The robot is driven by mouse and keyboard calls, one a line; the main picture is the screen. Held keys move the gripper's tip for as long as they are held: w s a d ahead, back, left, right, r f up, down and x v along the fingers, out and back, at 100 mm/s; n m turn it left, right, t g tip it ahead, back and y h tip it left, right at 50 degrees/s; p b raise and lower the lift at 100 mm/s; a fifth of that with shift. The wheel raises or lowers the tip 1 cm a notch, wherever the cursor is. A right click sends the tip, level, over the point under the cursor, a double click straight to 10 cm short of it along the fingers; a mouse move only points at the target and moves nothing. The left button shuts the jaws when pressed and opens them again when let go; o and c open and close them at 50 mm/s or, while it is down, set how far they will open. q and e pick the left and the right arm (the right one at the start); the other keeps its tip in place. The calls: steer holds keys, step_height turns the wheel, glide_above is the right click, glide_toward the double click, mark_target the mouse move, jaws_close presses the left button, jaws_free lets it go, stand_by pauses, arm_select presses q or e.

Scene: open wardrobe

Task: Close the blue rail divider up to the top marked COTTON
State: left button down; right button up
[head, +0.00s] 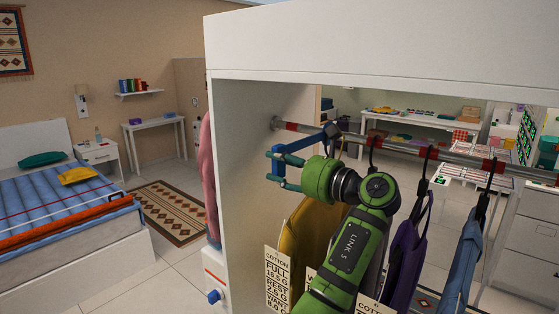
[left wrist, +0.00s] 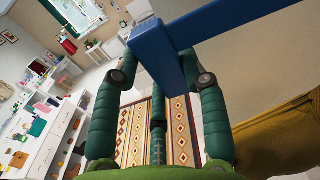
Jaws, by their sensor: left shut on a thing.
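The blue rail divider (head: 300,143) hangs near the left end of the metal rail (head: 400,149). My left gripper (head: 273,168) is shut on its blue arm, which also shows between the fingers in the left wrist view (left wrist: 158,55). A mustard-yellow top (head: 305,238) hangs just right of the divider. A tag reading COTTON, FULL, REST, WANT (head: 277,282) is in front of it. A second tag starting "COT" (head: 368,306) is cut off at the bottom edge. My green arm hides part of the rail and the tops behind it. My right gripper is out of view.
A purple top (head: 408,258) and a blue top (head: 462,258) hang further right. The white wardrobe side panel (head: 240,170) stands close to the left of the gripper. A pink garment (head: 209,180) hangs outside it. The rail carries red bands.

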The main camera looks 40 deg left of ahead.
arm_select(q)
steer(key=shift+a, duration=0.15)
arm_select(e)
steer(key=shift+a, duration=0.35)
arm_select(q)
steer(key=c, duration=0.7)
jaws_free()
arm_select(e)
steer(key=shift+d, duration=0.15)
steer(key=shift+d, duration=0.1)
arm_select(q)
steer(key=d, duration=0.8)
steer(key=s+d, duration=0.1)
steer(key=d, duration=0.3)
steer(key=shift+d, duration=0.1)
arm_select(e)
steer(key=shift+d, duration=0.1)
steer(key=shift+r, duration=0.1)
